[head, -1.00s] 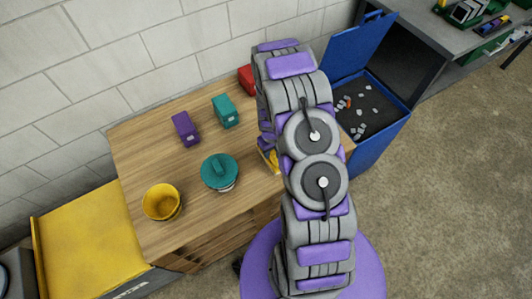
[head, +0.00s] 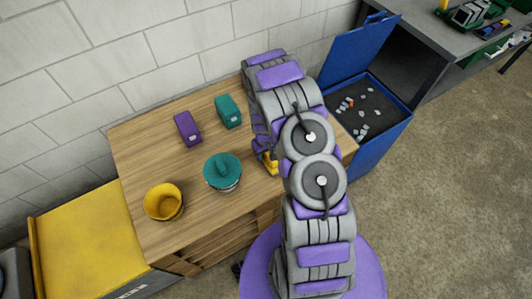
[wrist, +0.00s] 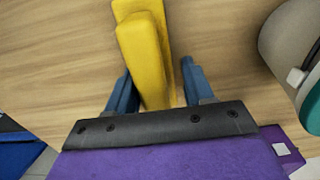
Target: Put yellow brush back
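The yellow brush (wrist: 145,55) lies on the wooden table, seen from above in the wrist view. In the head view a small yellow part of it (head: 270,163) shows beside my arm, and the rest is hidden. My gripper (wrist: 157,78) is over the table, with its two blue-grey fingers apart, one on each side of the brush's near end. Small gaps seem to show beside the brush; I cannot tell whether a finger touches it. In the head view my arm hides most of the gripper.
The wooden table (head: 140,150) holds a yellow pot (head: 163,203), a teal-lidded pot (head: 222,173), a purple box (head: 187,129) and a teal box (head: 228,111). An open blue bin (head: 380,150) with scraps stands right. A yellow surface (head: 85,245) is at left.

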